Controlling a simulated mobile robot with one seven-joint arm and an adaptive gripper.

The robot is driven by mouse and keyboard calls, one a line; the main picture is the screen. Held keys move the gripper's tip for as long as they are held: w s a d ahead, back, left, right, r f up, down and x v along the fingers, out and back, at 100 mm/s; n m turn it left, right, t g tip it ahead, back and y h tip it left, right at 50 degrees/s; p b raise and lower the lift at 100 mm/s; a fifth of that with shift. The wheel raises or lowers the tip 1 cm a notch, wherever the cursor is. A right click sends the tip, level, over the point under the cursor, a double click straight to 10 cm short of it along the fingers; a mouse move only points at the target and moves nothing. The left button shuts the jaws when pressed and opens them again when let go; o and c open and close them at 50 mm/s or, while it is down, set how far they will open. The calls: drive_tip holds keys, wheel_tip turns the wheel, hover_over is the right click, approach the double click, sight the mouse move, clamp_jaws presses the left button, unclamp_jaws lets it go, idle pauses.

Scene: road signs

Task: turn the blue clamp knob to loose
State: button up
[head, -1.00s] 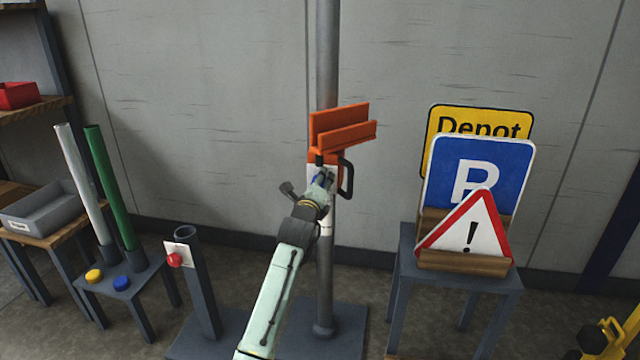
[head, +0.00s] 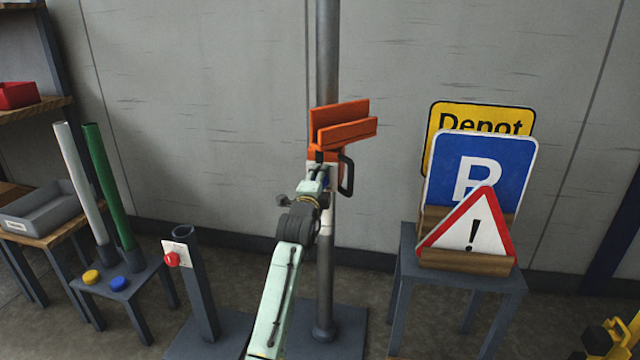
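A short post (head: 203,290) with a red knob (head: 171,259) stands left of my arm. A stool (head: 140,283) holds white and green tubes, a yellow cap (head: 90,277) and a blue cap (head: 119,283). Signs stand in a wooden rack (head: 465,261) on a table (head: 405,250) at right.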

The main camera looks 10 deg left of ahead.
drive_tip(key=n, duration=0.4)
drive_tip(key=shift+d+n, duration=0.1)
drive_tip(key=shift+n, duration=0.2)
drive_tip(key=n, duration=0.3)
drive_tip(key=shift+n, duration=0.4)
drive_tip(key=n+p, duration=0.1)
drive_tip(key=n, duration=0.2)
drive_tip(key=shift+n, duration=0.3)
drive_tip(key=n+p, duration=0.1)
drive_tip(key=n, duration=0.3)
drive_tip(key=shift+n, duration=0.3)
drive_tip(key=n+p, duration=0.2)
drive_tip(key=n, duration=0.1)
drive_tip(key=shift+n, duration=0.3)
drive_tip(key=n+p, duration=0.2)
drive_tip(key=n, duration=0.2)
drive_tip(key=shift+r, duration=0.1)
drive_tip(key=n+p, duration=0.2)
drive_tip(key=n, duration=0.2)
drive_tip(key=shift+n+p, duration=0.3)
drive_tip(key=shift+n, duration=0.1)
drive_tip(key=shift+n+p, duration=0.8)
drive_tip(key=shift+n, duration=0.7)
